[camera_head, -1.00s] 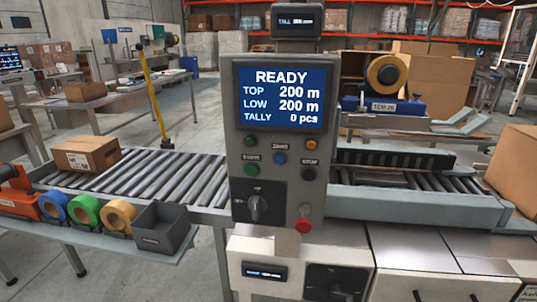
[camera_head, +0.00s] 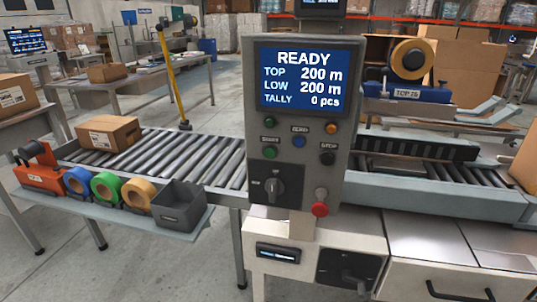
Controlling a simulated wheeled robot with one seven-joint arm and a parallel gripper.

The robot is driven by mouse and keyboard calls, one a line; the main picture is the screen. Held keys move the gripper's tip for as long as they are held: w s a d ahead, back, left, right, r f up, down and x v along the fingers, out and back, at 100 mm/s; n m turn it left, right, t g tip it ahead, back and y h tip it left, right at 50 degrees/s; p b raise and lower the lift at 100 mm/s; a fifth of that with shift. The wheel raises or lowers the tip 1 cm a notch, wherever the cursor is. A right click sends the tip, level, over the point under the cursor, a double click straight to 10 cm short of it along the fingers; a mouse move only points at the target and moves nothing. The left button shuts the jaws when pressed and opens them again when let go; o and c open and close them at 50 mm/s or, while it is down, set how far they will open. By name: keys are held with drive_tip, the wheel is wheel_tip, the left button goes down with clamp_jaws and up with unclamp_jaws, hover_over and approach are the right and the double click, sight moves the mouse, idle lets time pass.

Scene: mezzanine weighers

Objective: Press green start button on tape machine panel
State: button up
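The tape machine panel (camera_head: 348,140) is a grey upright box in the middle of the head view. Its blue screen (camera_head: 310,78) reads READY, TOP 200 m, LOW 200 m, TALLY 0 pcs. The green start button (camera_head: 270,152) sits at the left under a small label that seems to read START. Another green light or button (camera_head: 270,122) is above it. A blue button (camera_head: 298,141), an orange one (camera_head: 331,128), a black stop button (camera_head: 327,158), a rotary switch (camera_head: 272,187) and a red knob (camera_head: 320,208) are also on the panel. My gripper is not in view.
A roller conveyor (camera_head: 200,158) with a cardboard box (camera_head: 110,137) runs behind the panel. A side shelf holds tape rolls (camera_head: 106,186) and a dark bin (camera_head: 180,204). A tape head (camera_head: 405,92) stands behind right. Open floor shows at lower left.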

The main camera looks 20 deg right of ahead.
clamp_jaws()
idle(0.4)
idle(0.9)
